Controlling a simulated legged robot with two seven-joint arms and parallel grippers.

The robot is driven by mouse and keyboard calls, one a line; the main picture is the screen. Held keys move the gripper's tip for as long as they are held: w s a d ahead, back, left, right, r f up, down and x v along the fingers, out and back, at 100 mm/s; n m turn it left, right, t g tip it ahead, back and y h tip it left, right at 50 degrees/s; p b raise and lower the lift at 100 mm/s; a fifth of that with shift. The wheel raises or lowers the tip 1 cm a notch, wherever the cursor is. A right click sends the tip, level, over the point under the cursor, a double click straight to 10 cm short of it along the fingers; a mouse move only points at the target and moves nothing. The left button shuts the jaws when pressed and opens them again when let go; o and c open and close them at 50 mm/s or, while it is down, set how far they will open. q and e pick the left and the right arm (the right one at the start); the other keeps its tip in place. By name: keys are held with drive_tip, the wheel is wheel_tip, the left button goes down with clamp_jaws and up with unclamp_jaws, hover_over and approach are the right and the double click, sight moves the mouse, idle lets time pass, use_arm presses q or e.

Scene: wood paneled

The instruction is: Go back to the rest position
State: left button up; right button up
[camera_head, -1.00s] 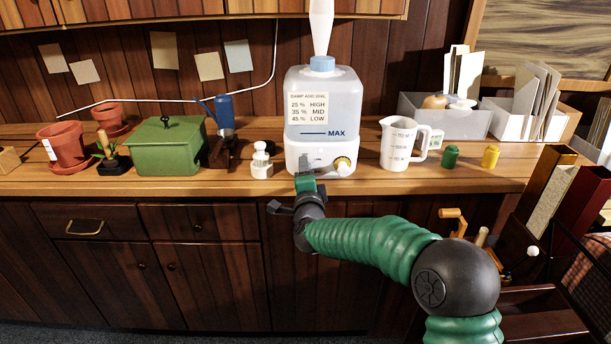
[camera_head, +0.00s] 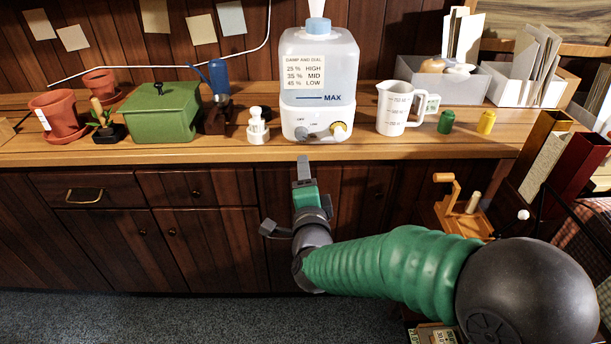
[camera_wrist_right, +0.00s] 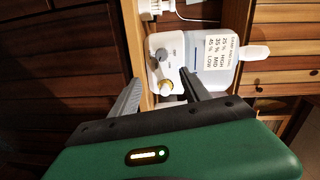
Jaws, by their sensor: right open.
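My right gripper (camera_head: 304,170) is in front of the counter's front edge, just below the humidifier (camera_head: 319,75), apart from it. In the right wrist view the gripper (camera_wrist_right: 160,88) shows two separated grey fingers with nothing between them. The humidifier is a white base with a translucent tank, a "MAX" mark and a label. It stands upright on the counter. My left gripper is not in view.
The wooden counter (camera_head: 200,152) holds flowerpots (camera_head: 59,118), a green box (camera_head: 160,112), a white measuring jug (camera_head: 396,108) and small green (camera_head: 445,122) and yellow (camera_head: 486,122) containers. Dark cabinets (camera_head: 100,240) stand below. Upright bins (camera_head: 575,175) stand at right.

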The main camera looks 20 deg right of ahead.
idle(0.3)
drive_tip(key=s+a+f+n+g+y, duration=0.1)
drive_tip(key=s+f+n+g+y, duration=0.15)
drive_tip(key=f+n, duration=0.35)
drive_tip(key=s+a+f+n+g+y, duration=0.2)
drive_tip(key=s+f+n+g, duration=0.25)
drive_tip(key=f, duration=0.25)
drive_tip(key=s+d+f+n+g, duration=0.25)
drive_tip(key=s+f+n, duration=0.2)
drive_tip(key=s, duration=0.35)
drive_tip(key=s+d+f+n+g, duration=0.2)
drive_tip(key=s+f+n+g, duration=0.25)
drive_tip(key=s, duration=0.35)
drive_tip(key=w+p+v, duration=0.2)
drive_tip(key=p+v, duration=1.6)
drive_tip(key=p, duration=0.1)
drive_tip(key=shift+w+a+r, duration=0.2)
drive_tip(key=shift+w+r, duration=0.1)
drive_tip(key=shift+w, duration=0.1)
